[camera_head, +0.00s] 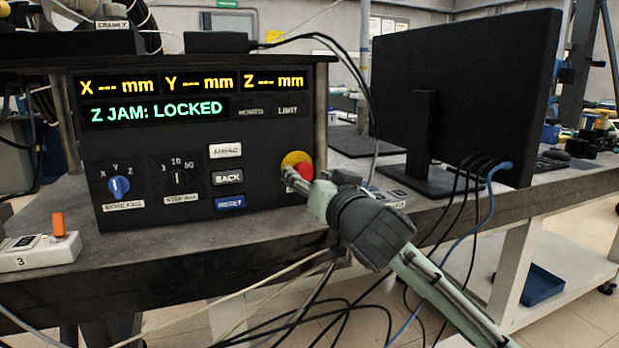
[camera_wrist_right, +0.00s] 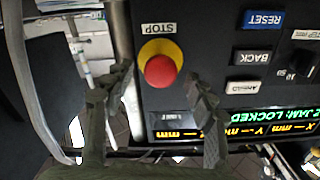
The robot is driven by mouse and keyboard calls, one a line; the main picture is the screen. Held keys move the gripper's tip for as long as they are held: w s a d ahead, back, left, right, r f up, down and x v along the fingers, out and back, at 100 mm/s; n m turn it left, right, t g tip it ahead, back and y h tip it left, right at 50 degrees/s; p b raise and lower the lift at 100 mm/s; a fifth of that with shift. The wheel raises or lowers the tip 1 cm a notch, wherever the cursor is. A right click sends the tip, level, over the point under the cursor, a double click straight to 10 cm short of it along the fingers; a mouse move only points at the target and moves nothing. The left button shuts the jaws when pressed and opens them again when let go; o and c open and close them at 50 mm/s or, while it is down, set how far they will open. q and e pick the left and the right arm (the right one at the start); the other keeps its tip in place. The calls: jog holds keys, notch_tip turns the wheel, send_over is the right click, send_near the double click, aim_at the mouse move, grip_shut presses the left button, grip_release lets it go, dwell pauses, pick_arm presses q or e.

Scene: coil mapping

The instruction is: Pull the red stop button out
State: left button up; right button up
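The red stop button (camera_head: 305,172) sits on a yellow round base (camera_head: 294,158) at the right side of the black control panel. In the right wrist view the red button (camera_wrist_right: 160,70) and its yellow base show fully, beside an upside-down STOP label (camera_wrist_right: 159,28). My right gripper (camera_head: 312,181) is in front of the button and partly covers it in the head view. In the wrist view its two fingers (camera_wrist_right: 160,82) are spread, one on each side of the button, with gaps visible and nothing held. My left gripper is in neither view.
The panel display (camera_head: 160,110) reads "Z JAM: LOCKED". BACK (camera_head: 228,177), RESET (camera_head: 230,202) and two knobs (camera_head: 119,187) lie left of the button. A monitor (camera_head: 460,85) with hanging cables stands to the right. A white box with an orange switch (camera_head: 59,224) sits at the left.

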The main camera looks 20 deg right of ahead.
jog(key=shift+s, duration=0.1)
jog(key=s, duration=0.7)
jog(key=shift+s+d, duration=0.15)
